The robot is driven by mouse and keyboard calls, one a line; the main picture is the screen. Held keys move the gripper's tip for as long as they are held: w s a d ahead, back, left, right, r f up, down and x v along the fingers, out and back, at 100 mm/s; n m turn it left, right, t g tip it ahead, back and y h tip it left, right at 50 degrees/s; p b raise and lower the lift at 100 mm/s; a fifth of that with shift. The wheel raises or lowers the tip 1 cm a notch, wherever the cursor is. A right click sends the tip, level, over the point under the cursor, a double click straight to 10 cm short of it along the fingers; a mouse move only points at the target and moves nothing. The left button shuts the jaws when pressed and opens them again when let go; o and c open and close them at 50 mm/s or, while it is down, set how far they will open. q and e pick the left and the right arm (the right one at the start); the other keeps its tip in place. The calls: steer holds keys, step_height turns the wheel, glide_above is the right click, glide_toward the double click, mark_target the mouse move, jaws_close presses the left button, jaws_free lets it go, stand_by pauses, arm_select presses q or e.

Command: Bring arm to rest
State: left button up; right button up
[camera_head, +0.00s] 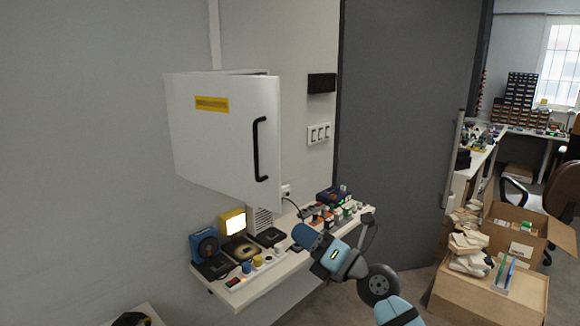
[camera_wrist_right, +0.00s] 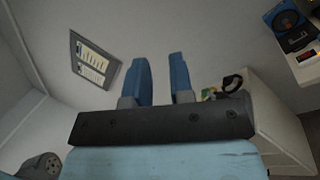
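My right arm reaches in from the lower right of the head view. Its gripper (camera_head: 306,237) is in front of the shelf's right part, pointing left. In the right wrist view the two blue fingers of this gripper (camera_wrist_right: 160,60) stand apart with nothing between them, so it is open and empty. Whether it touches the shelf cannot be told from the head view. My left arm and gripper are in neither view.
A narrow white shelf (camera_head: 245,293) holds several small devices, including a lit yellow lamp (camera_head: 234,223). A white wall cabinet (camera_head: 222,130) with a black handle hangs above. Floor shows between shelf and boxes.

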steer(key=s+d+f+m+t+h+p, duration=0.1)
steer(key=s+d+f+m+t+h, duration=0.1)
steer(key=s+d+f+m+h, duration=0.45)
steer(key=s+d+f+m+t+h+p, duration=0.1)
steer(key=s+d+f+m+h, duration=0.15)
steer(key=f+m, duration=0.8)
steer(key=s+d+f+m+t+h+p, duration=0.1)
steer(key=s+d+f+m+t+h, duration=0.15)
steer(key=s+d+f+m, duration=0.4)
arm_select(q)
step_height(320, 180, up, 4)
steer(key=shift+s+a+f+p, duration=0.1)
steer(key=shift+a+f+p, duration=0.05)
steer(key=shift+p, duration=0.15)
arm_select(e)
steer(key=s+d+f+m+g+h, duration=0.1)
steer(key=s+f+m+g+h, duration=0.1)
steer(key=s+f+m+g, duration=0.5)
steer(key=s+f+m, duration=0.3)
steer(key=s+f, duration=0.3)
steer(key=s, duration=0.2)
steer(key=shift+s+f+m, duration=0.25)
steer(key=shift+f+m, duration=0.1)
steer(key=shift+f, duration=0.05)
steer(key=shift+w+d, duration=0.1)
steer(key=shift+w, duration=0.05)
